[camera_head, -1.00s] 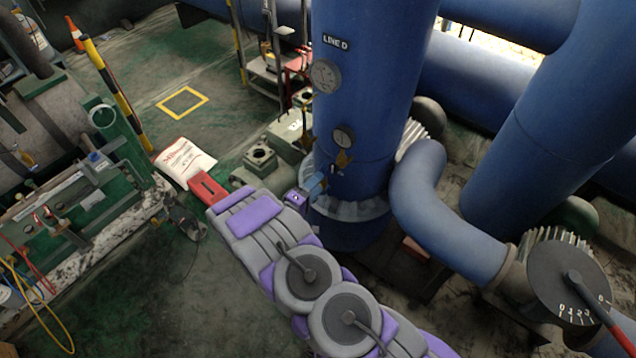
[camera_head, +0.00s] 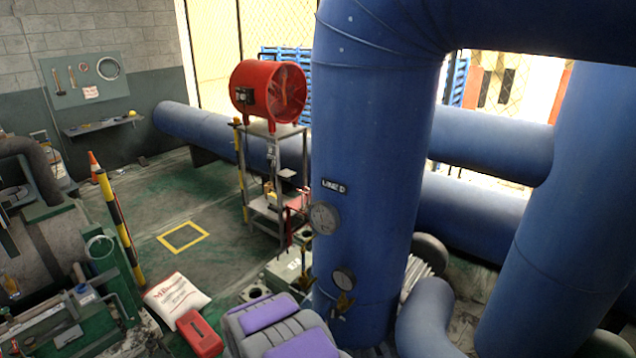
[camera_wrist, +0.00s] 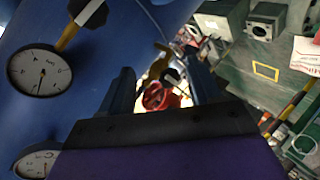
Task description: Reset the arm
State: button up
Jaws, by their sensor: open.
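My gripper (camera_wrist: 160,80) shows in the wrist view with its two dark fingers apart and nothing held between them. In the head view only a grey and purple part of my arm shows at the bottom centre, and the gripper itself is out of sight. The big blue pipe marked LINE D (camera_head: 370,150) stands just beyond my arm. In the wrist view a white-faced gauge (camera_wrist: 40,72) and part of another (camera_wrist: 36,165) lie left of the fingers.
A red fan (camera_head: 268,92) stands on a metal rack (camera_head: 290,165) behind the pipe. A white sack (camera_head: 176,300) and a red box (camera_head: 199,333) lie left of my arm. A yellow-black post (camera_head: 120,232) stands farther left. Floor around the yellow square (camera_head: 183,237) is free.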

jog(key=s+r+m+g+y+b, duration=0.2)
jog(key=s+r+g+y+b, duration=0.4)
jog(key=s+r+y, duration=0.35)
jog(key=s+d+m+g+h+b, duration=0.1)
jog(key=s+d, duration=0.5)
jog(key=s, duration=0.7)
jog(key=s+d+m+g+h+b, duration=0.2)
jog(key=s+d, duration=0.5)
jog(key=s, duration=0.6)
jog(key=s+d+m+g+h+b, duration=0.2)
jog(key=s+d+g+b, duration=0.2)
jog(key=s, duration=0.9)
jog(key=d+g, duration=0.1)
jog(key=d, duration=0.2)
jog(key=shift+r, duration=0.1)
